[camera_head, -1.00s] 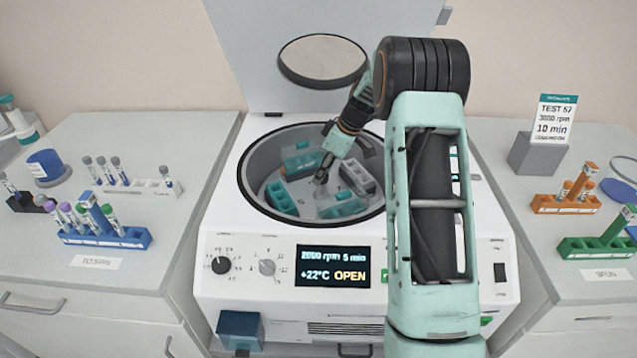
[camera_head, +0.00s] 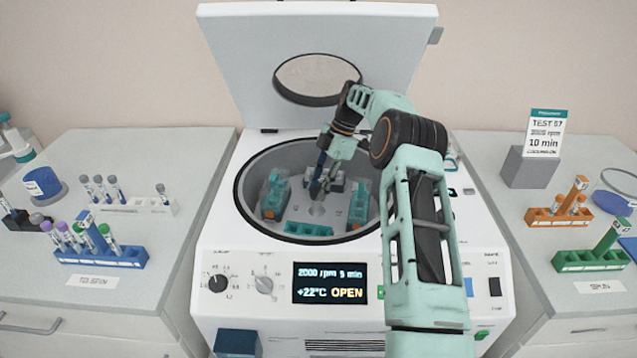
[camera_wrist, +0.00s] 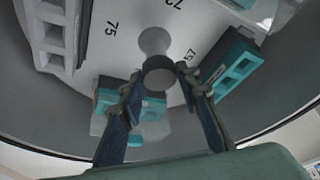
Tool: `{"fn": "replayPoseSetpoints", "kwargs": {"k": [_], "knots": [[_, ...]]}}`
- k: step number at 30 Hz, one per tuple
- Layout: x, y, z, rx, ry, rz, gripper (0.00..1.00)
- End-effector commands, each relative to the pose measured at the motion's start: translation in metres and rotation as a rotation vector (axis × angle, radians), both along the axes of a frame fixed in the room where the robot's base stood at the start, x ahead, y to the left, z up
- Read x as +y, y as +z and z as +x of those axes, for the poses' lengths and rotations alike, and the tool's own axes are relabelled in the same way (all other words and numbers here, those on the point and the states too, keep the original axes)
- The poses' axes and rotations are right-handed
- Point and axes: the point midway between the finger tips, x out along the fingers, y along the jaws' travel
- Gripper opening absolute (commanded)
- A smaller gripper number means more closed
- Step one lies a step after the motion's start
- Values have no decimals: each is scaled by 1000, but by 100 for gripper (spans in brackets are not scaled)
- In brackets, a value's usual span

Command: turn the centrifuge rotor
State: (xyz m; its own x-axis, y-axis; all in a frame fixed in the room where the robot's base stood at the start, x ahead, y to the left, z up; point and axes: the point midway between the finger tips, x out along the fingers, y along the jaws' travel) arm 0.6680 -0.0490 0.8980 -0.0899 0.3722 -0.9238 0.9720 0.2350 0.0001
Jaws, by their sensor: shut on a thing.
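The centrifuge (camera_head: 225,262) stands in the middle with its lid (camera_head: 410,40) up and its display reading OPEN. Inside the bowl, the rotor (camera_head: 298,213) carries teal racks at left (camera_head: 273,197), front (camera_head: 308,229) and right (camera_head: 358,205). A grey rack, partly hidden by my arm, is at the back; it also shows in the wrist view (camera_wrist: 55,35). My gripper (camera_head: 317,188) reaches down into the bowl at the rotor's centre. In the wrist view, my gripper (camera_wrist: 160,82) has its two fingers on either side of the round central knob (camera_wrist: 158,72), shut on it.
On the left bench stand a blue tube rack (camera_head: 100,257) and a white rack (camera_head: 120,206). On the right bench stand an orange rack (camera_head: 545,219), a green rack (camera_head: 590,262) and a sign (camera_head: 545,133) reading 10 min.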

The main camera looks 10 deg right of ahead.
Motion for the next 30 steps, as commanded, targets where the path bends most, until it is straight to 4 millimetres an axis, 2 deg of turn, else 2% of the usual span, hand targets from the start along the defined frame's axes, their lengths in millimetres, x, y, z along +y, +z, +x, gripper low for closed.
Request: {"fn": "replayPoseSetpoints", "kwargs": {"k": [12,27,28,30], "knots": [[0,0,0,1,160,-1,0],[0,0,0,1,175,-1,0],[0,-1,0,1,175,-1,34],[0,0,0,1,175,-1,42]]}}
